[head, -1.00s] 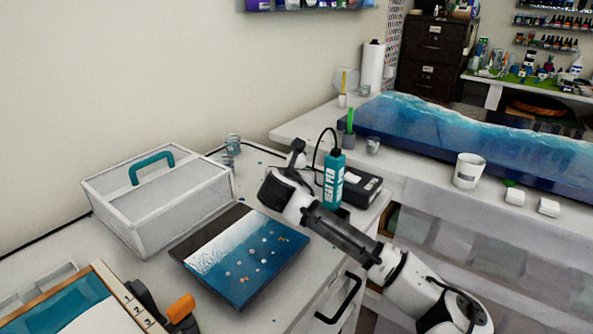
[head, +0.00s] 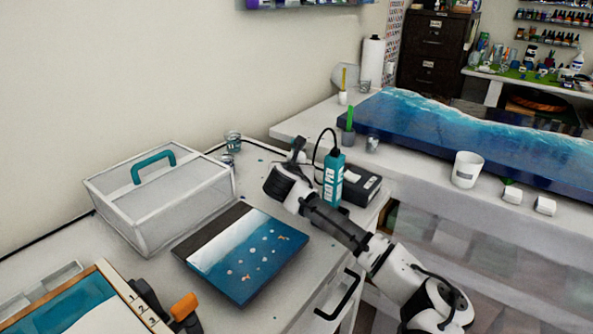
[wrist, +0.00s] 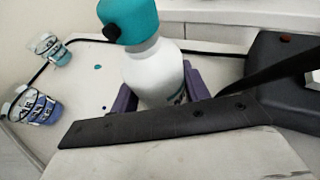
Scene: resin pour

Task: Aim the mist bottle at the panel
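The mist bottle (wrist: 155,72), white with a teal spray head (wrist: 130,18), fills the middle of the wrist view. My gripper (wrist: 163,90) has its purple pads close against both sides of the bottle's body and looks shut on it. The bottle's base is hidden behind a dark bar. In the head view my gripper (head: 298,150) is beyond the panel, and I cannot make out the bottle there. The panel (head: 245,255), a blue sea picture with white foam and a dark strip, lies flat on the near table.
A white box with a teal handle (head: 160,200) stands left of the panel. Two small cups (head: 233,141) stand behind it. A teal heat pen holder (head: 333,178) and a black unit (head: 362,188) are close right of my gripper. An orange-tipped tool (head: 184,307) lies at the front.

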